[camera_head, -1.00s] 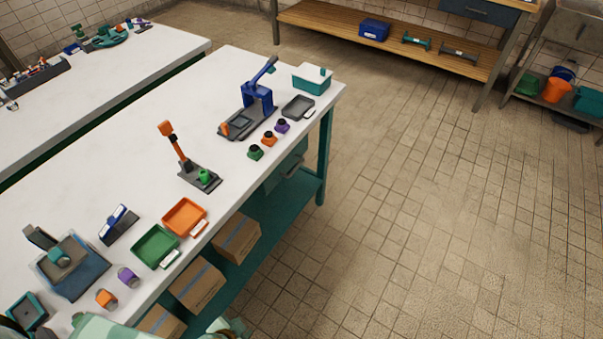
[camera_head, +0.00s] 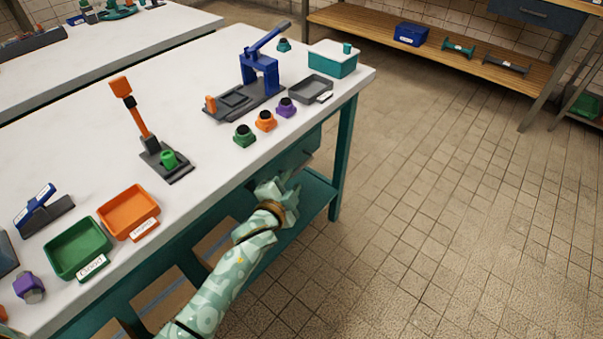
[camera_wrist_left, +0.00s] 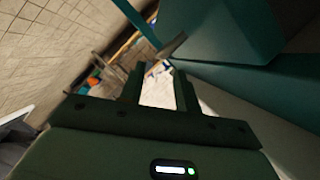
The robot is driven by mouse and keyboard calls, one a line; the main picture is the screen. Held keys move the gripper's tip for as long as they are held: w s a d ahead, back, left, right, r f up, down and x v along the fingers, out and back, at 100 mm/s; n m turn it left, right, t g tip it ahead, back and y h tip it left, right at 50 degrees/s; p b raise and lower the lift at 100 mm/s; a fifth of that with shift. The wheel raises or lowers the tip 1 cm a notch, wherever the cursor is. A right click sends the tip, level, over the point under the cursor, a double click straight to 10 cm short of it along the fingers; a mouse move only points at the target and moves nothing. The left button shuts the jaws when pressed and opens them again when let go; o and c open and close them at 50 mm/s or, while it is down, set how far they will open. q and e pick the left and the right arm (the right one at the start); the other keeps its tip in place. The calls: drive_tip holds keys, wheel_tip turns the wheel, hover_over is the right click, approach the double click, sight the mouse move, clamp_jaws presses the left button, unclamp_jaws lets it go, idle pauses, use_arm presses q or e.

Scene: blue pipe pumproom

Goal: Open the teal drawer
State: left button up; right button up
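The teal drawer (camera_head: 290,158) sits under the white tabletop near its far right end. It looks closed, and a dark handle (camera_head: 308,155) shows at its front. My left gripper (camera_head: 287,183) is just below and in front of the drawer, partly covering its lower part. In the left wrist view the two fingers of my left gripper (camera_wrist_left: 160,84) stand apart with nothing between them. A large teal surface, probably the drawer front (camera_wrist_left: 235,28), fills the upper right there. I cannot tell whether a finger touches the handle. My right gripper is not in view.
On the white tabletop (camera_head: 190,55) are a blue press (camera_head: 260,75), a teal box (camera_head: 332,60), a grey tray (camera_head: 304,89), and orange (camera_head: 129,212) and green (camera_head: 78,248) trays. Cardboard boxes (camera_head: 168,298) stand on the teal lower shelf (camera_head: 317,193). The tiled floor at right is clear.

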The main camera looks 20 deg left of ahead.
sight(299, 170)
use_arm(q)
drive_tip(key=b+x, duration=0.2)
drive_tip(key=x, duration=0.4)
drive_tip(key=shift+w+f+b, duration=0.1)
drive_tip(key=shift+w+b, duration=0.2)
clamp_jaws()
